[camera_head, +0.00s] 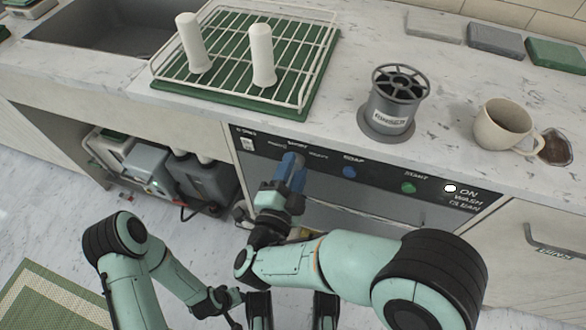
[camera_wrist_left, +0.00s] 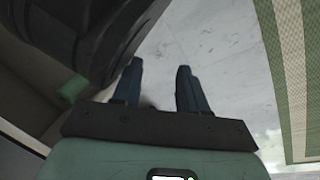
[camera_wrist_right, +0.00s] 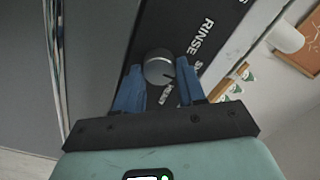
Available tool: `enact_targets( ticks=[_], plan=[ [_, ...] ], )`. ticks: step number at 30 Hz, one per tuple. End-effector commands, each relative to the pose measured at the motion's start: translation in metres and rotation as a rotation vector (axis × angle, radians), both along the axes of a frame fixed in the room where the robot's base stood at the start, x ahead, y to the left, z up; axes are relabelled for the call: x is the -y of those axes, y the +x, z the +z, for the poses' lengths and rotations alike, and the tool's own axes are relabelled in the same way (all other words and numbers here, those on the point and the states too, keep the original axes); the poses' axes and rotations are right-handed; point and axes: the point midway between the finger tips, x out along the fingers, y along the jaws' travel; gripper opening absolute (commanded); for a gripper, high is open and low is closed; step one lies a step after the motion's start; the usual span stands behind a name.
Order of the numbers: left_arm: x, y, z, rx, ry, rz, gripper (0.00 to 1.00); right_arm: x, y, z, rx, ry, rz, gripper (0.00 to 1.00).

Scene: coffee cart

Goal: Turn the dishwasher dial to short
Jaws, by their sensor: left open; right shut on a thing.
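The dishwasher dial (camera_wrist_right: 158,66) is a round grey knob on the dark control panel, with a thin pointer line on its face. My right gripper (camera_wrist_right: 160,84) has its blue fingers on either side of the dial, shut on it. In the head view the right gripper (camera_head: 292,170) covers the dial against the panel's left part. Printed labels, one reading RINSE, stand around the dial; the pointer's exact setting is hard to read. My left gripper (camera_wrist_left: 159,80) is open and empty, low over the pale floor.
The panel (camera_head: 380,178) also has a blue button (camera_head: 349,172), a green button (camera_head: 408,188) and a lit white lamp (camera_head: 450,188). Above, the counter holds a dish rack (camera_head: 318,62), a grey rinser (camera_head: 388,120) and a cup (camera_head: 500,128). Containers (camera_head: 200,178) stand under the counter at left.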

Motion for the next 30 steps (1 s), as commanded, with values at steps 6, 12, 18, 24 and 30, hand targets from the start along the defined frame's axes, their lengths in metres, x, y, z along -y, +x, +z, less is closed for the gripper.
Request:
enact_targets(
  ticks=[6,12,18,24,30],
  plan=[
    [0.000,0.000,0.000,0.000,0.000,0.000,0.43,-0.001,-0.001,-0.001,-0.005,-0.002,0.002,0.53],
    [0.000,0.000,0.000,0.000,0.000,0.000,0.43,0.000,0.000,-0.001,-0.002,-0.001,0.001,0.65],
    [0.000,0.001,0.001,0.004,0.000,0.000,0.43,-0.002,-0.004,0.000,-0.002,-0.001,0.002,0.65],
    [0.002,0.011,0.011,0.035,0.001,-0.003,0.43,-0.012,-0.032,0.001,-0.003,-0.003,0.007,0.65],
    [0.003,0.024,0.023,0.081,0.005,-0.004,0.43,-0.026,-0.076,0.001,-0.003,-0.004,0.007,0.65]
  ],
)
